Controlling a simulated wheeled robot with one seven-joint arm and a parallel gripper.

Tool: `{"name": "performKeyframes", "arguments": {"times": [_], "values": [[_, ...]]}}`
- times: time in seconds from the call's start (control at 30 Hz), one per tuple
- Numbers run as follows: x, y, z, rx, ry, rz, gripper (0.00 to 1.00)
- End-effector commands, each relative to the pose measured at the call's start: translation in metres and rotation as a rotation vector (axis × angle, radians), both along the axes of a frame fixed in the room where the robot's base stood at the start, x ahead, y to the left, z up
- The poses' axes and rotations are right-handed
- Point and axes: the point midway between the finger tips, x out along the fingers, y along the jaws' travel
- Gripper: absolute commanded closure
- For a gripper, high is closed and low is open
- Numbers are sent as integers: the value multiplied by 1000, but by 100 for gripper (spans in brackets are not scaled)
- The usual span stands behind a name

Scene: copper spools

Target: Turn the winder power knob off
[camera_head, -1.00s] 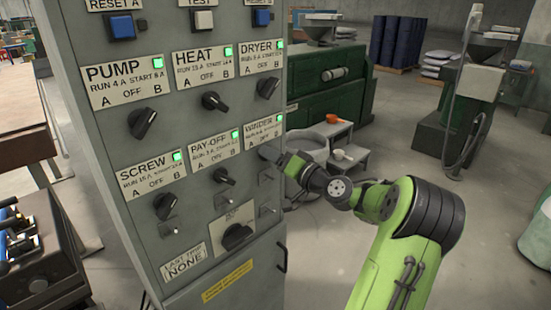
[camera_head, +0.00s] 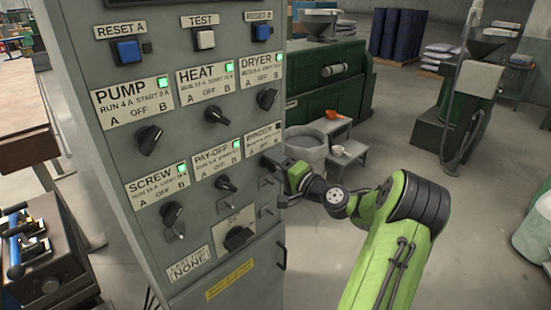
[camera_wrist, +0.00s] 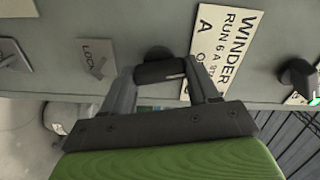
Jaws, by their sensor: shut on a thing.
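In the head view my gripper (camera_head: 270,163) reaches the panel's right side under the WINDER label (camera_head: 263,138) and hides the knob. The lamp on that label (camera_head: 278,126) looks dark.
The other labelled knobs, such as PAY-OFF (camera_head: 225,183) and DRYER (camera_head: 266,98), sit close by with green lamps lit. A LOCK plate (camera_wrist: 97,58) with a small switch is beside the knob. A grey bin (camera_head: 306,152) and step stool (camera_head: 345,155) stand behind my wrist.

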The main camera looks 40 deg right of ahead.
Motion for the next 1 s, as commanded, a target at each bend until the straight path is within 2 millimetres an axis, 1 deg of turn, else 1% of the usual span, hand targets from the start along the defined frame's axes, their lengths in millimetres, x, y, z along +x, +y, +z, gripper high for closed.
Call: {"name": "performKeyframes", "arguments": {"times": [0.03,0.2,0.4,0.6,0.97,1.0], "values": [[1,0,5,32,-4,-2,71],[0,-1,4,133,-2,-2,71],[1,-1,3,208,-1,-3,71],[1,-1,3,239,-2,-2,71],[1,-1,3,243,-4,-3,71],[1,-1,3,242,-4,-3,39]]}}
